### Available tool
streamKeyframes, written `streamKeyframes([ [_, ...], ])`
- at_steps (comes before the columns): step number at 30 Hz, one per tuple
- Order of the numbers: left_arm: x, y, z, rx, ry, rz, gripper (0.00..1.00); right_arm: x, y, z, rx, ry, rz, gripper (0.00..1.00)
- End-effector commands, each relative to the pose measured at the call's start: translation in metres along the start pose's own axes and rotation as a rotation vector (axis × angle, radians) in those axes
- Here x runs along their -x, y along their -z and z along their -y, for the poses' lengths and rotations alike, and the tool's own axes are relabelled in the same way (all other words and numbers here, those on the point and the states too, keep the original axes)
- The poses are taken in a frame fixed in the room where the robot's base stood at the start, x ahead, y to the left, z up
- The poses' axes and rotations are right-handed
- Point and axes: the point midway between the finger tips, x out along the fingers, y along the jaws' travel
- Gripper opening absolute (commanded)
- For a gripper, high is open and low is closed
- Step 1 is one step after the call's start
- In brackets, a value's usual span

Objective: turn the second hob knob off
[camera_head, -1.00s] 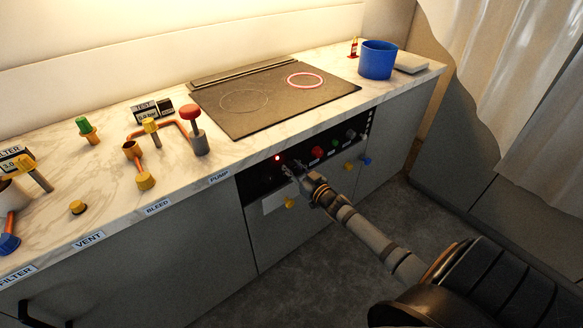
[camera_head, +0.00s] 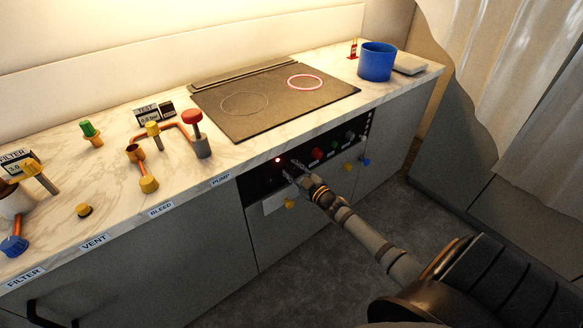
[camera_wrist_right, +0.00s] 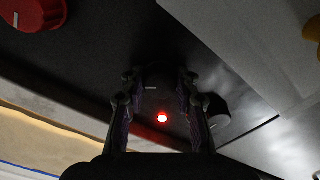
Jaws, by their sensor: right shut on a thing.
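The hob (camera_head: 240,118) is a dark plate in the marble counter. Its right ring (camera_head: 305,82) shows red, and its left ring is a thin pale circle. The control panel (camera_head: 262,182) is on the front below it, with a small lit red lamp (camera_head: 277,160). My right gripper (camera_head: 291,172) is at this panel, just right of the lamp. In the right wrist view its fingers (camera_wrist_right: 156,88) are shut around a dark knob (camera_wrist_right: 158,76) with a short white mark. The lamp (camera_wrist_right: 162,118) is close to this knob. My left gripper is not in view.
A red knob (camera_head: 316,153) is farther right on the panel. Another dark knob (camera_wrist_right: 218,110) shows in the wrist view. Yellow knobs and a blue one stick out below. A blue pot (camera_head: 376,62) stands on the counter. Pipes and valves fill the left side.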

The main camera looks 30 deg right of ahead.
Motion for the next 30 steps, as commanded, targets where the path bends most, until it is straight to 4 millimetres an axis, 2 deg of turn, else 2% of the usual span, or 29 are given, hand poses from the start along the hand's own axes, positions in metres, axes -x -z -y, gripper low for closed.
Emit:
streamKeyframes([
  [18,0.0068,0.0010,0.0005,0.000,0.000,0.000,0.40,0.0003,-0.0008,0.0006,0.578,0.001,0.002,0.00],
  [30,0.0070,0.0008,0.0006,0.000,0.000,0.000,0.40,0.0004,-0.0011,0.0010,0.859,0.001,0.001,0.00],
])
